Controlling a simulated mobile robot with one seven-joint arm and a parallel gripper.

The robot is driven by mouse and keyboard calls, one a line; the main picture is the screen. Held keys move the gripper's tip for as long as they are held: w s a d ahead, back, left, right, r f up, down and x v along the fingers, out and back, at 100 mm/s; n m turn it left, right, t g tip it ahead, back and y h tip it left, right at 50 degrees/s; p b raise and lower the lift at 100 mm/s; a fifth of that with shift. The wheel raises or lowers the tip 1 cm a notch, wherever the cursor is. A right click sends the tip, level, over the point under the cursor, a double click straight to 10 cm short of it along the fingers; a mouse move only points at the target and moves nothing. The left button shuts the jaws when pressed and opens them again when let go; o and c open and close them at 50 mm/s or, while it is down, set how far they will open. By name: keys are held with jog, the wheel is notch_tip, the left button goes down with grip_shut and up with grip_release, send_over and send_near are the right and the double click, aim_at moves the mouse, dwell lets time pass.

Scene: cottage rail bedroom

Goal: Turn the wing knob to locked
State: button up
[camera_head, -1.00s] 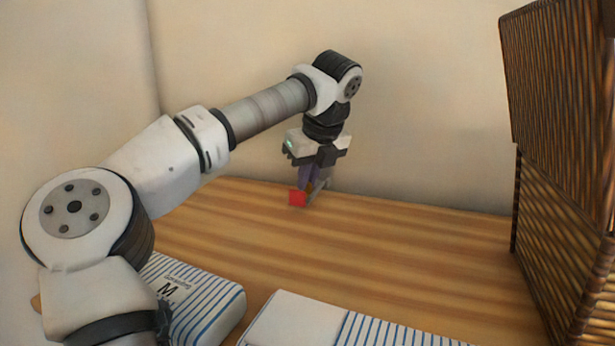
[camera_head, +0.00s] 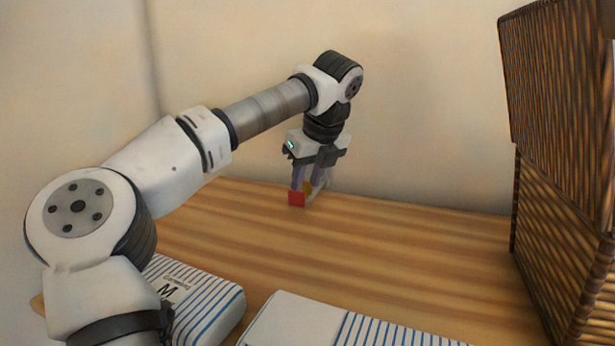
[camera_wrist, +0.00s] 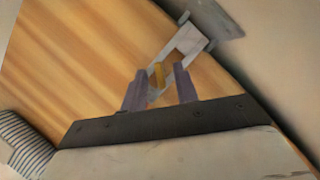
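The wing knob shows as a small yellow-orange upright piece (camera_wrist: 159,76) on a pale grey fixture (camera_wrist: 187,39) in the wrist view. In the head view a sliver of the knob (camera_head: 308,187) shows at the back of the wooden surface, beside a red block (camera_head: 297,198). My gripper (camera_wrist: 160,68) points down over the knob, with one purple finger on each side of it. A gap shows between the knob and each finger, so the gripper is open. In the head view my gripper (camera_head: 308,184) hides most of the fixture. The lock marking cannot be read.
A dark wicker box (camera_head: 560,220) stands at the right. Two striped packages, one at the left (camera_head: 200,300) and one at the front (camera_head: 300,325), lie near the front edge. The wall rises close behind the fixture. The middle of the wooden surface (camera_head: 400,250) is clear.

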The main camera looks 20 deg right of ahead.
jog(key=a+p+v, duration=0.1)
jog(key=v, duration=0.6)
jog(key=shift+d+r, duration=0.25)
jog(key=shift+d, duration=0.3)
jog(key=shift+s, duration=0.1)
